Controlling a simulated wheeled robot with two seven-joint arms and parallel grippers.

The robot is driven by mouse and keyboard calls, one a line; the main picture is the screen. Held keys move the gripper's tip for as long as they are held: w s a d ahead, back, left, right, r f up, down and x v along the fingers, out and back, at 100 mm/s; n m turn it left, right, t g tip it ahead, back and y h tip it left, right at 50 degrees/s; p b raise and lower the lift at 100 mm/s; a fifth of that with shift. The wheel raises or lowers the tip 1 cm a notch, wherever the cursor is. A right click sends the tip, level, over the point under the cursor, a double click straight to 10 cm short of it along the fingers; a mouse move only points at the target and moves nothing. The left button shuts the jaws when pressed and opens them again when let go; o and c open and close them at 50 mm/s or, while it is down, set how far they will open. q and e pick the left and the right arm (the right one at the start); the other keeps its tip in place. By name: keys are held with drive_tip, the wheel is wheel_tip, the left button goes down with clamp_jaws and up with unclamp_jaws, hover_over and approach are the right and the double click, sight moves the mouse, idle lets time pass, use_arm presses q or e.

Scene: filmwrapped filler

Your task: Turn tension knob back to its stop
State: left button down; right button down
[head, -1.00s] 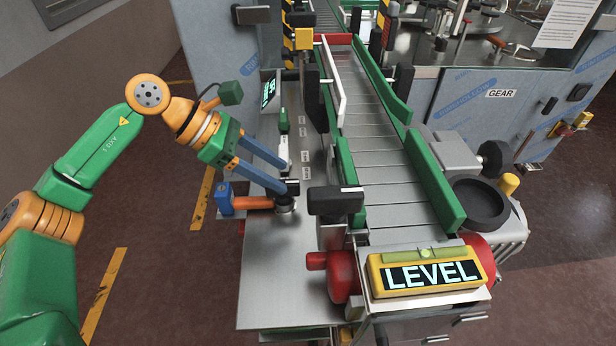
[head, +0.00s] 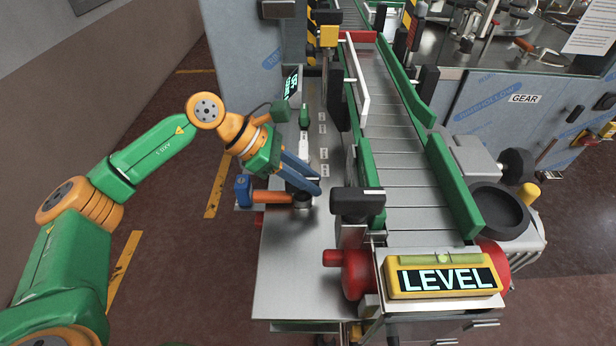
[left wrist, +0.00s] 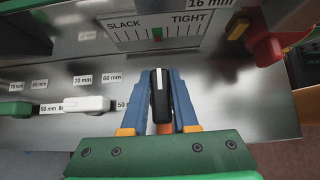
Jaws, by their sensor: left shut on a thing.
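The tension knob (left wrist: 161,94) is a black bar-shaped grip with a white line, in the middle of the left wrist view. My left gripper (left wrist: 160,110) has its two blue fingers shut on it, one on each side. My right gripper is not in view.
A white slider (left wrist: 88,104) and a green one (left wrist: 14,109) stand beside mm labels left of the knob. An orange handle (head: 270,197) lies close by the gripper. The conveyor (head: 400,150) and a black block (head: 357,201) stand to the right. The front deck (head: 295,265) is clear.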

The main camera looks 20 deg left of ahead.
use_arm(q)
drive_tip(key=n+t+b, duration=0.2)
drive_tip(key=shift+w+f+n+y, duration=0.1)
drive_tip(key=shift+f+n+y, duration=0.1)
drive_tip(key=shift+n+y, duration=0.15)
drive_tip(key=n+t+y+b, duration=0.1)
drive_tip(key=n+b, duration=0.1)
drive_tip(key=n+t+y+b, duration=0.1)
drive_tip(key=n+b, duration=0.2)
drive_tip(key=n+t+y+b, duration=0.2)
drive_tip(key=shift+w+a, duration=0.25)
drive_tip(key=n+y+b, duration=0.1)
drive_tip(key=n, duration=0.1)
drive_tip(key=n+y+b, duration=0.2)
drive_tip(key=shift+a+r+t, duration=0.1)
drive_tip(key=shift+a+t, duration=0.1)
drive_tip(key=shift+t, duration=0.1)
drive_tip(key=shift+a+r+n+y+b, duration=0.15)
drive_tip(key=shift+n+y+b, duration=0.45)
drive_tip(key=shift+n+y, duration=0.45)
drive_tip(key=shift+a+n+y, duration=0.1)
drive_tip(key=shift+n+y, duration=0.6)
drive_tip(key=shift+n, duration=0.5)
drive_tip(key=c, duration=0.7)
unclamp_jaws()
drive_tip(key=shift+w, duration=0.1)
